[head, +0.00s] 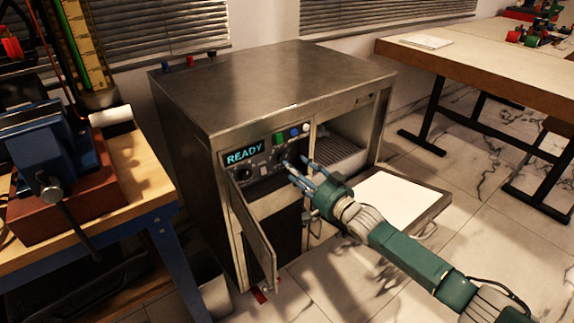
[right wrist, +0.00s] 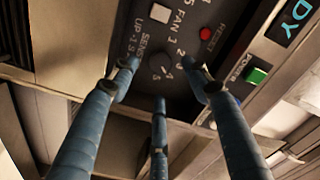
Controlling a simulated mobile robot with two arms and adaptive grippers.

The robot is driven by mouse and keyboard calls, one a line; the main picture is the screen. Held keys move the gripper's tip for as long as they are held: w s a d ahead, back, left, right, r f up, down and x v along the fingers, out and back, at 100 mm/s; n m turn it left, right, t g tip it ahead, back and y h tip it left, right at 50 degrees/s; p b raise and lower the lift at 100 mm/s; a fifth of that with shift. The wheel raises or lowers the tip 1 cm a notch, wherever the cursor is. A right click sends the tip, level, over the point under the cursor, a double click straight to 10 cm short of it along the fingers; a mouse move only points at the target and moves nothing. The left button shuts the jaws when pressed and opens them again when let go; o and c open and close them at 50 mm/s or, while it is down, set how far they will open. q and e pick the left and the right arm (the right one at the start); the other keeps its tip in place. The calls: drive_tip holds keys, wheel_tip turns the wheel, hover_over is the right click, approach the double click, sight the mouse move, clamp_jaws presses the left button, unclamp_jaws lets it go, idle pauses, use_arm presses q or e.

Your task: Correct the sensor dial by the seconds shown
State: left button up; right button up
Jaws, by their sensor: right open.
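The sensor dial (right wrist: 160,65) is a dark round knob on the control panel. In the right wrist view, part of a "SENS" label and numbers show around it. My right gripper (head: 297,170) is open in front of the panel. Its three blue fingers spread around the dial in the wrist view, with no clear contact. In the head view the fingers largely hide the dial. The display (head: 244,157) reads "READY" in cyan; no seconds value is readable on it. My left gripper is not in view.
The panel belongs to a metal cabinet (head: 270,85) with an open door (head: 253,238) and a lowered flap (head: 436,207). A red reset button (right wrist: 207,32) and green power switch (right wrist: 256,75) sit close to the fingers. A workbench (head: 140,175) with a blue vise stands left.

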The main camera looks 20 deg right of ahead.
sight(282, 157)
drive_tip(key=x, duration=0.3)
drive_tip(key=shift+w+a+b, duration=0.15)
drive_tip(key=shift+w+b, duration=0.2)
drive_tip(key=shift+b, duration=0.05)
drive_tip(key=shift+w+a, duration=0.1)
drive_tip(key=shift+w, duration=0.2)
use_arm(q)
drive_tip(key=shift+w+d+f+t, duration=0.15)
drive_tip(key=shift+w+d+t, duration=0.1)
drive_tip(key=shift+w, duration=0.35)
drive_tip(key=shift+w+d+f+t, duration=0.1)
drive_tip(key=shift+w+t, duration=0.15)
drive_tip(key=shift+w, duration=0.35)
use_arm(e)
drive_tip(key=shift+c, duration=0.5)
drive_tip(key=c, duration=1)
drive_tip(key=shift+c, duration=0.2)
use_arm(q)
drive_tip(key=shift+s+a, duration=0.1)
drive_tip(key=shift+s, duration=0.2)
